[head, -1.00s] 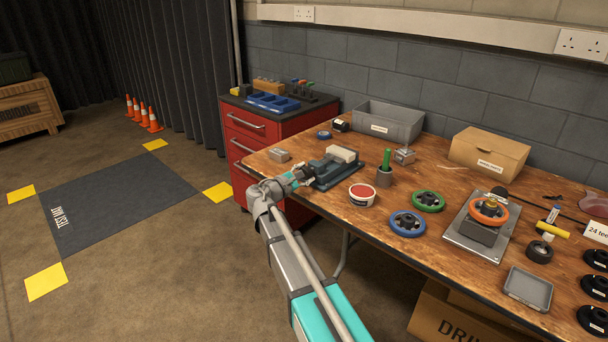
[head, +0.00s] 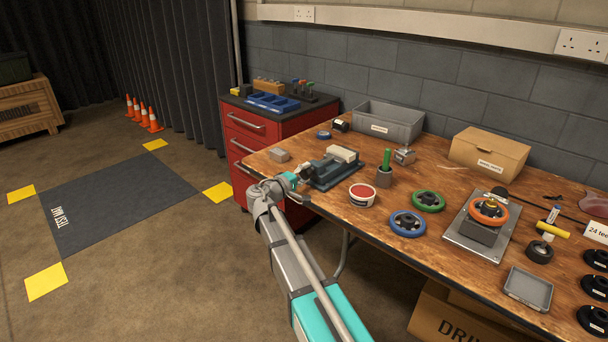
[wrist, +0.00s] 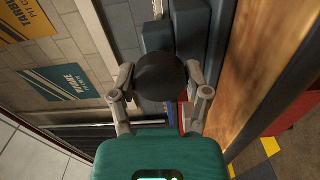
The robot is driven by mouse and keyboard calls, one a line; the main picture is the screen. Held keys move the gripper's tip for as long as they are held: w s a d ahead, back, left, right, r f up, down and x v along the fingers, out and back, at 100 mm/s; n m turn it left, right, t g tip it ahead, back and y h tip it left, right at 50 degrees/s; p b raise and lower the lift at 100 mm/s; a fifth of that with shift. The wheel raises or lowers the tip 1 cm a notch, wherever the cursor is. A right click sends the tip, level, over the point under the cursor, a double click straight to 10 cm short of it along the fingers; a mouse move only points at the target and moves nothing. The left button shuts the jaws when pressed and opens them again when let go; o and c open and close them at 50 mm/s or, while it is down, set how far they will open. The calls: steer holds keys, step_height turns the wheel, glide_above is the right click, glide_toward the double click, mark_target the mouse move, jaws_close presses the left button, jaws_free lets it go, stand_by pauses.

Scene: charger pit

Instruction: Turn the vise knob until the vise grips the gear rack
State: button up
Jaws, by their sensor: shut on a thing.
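The vise (head: 328,172) is a dark blue-grey block on the left part of the wooden bench. A pale cream block (head: 343,154) sits on its far part; I cannot tell from here whether this is the gear rack or whether the jaws touch it. My gripper (head: 302,173) reaches the vise's near left end. In the wrist view, my gripper (wrist: 160,88) has its two fingers on either side of the round black vise knob (wrist: 158,72) and is shut on it. The vise's dark body (wrist: 188,28) shows beyond the knob. The jaw gap is hidden there.
A small grey-beige block (head: 279,155) lies left of the vise. A red drawer cabinet (head: 250,135) stands beyond the bench's left end.

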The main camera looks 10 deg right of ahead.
steer(key=shift+s+d+m, duration=0.15)
steer(key=shift+m, duration=0.55)
steer(key=o, duration=1.2)
steer(key=shift+c, duration=0.2)
steer(key=v, duration=1.2)
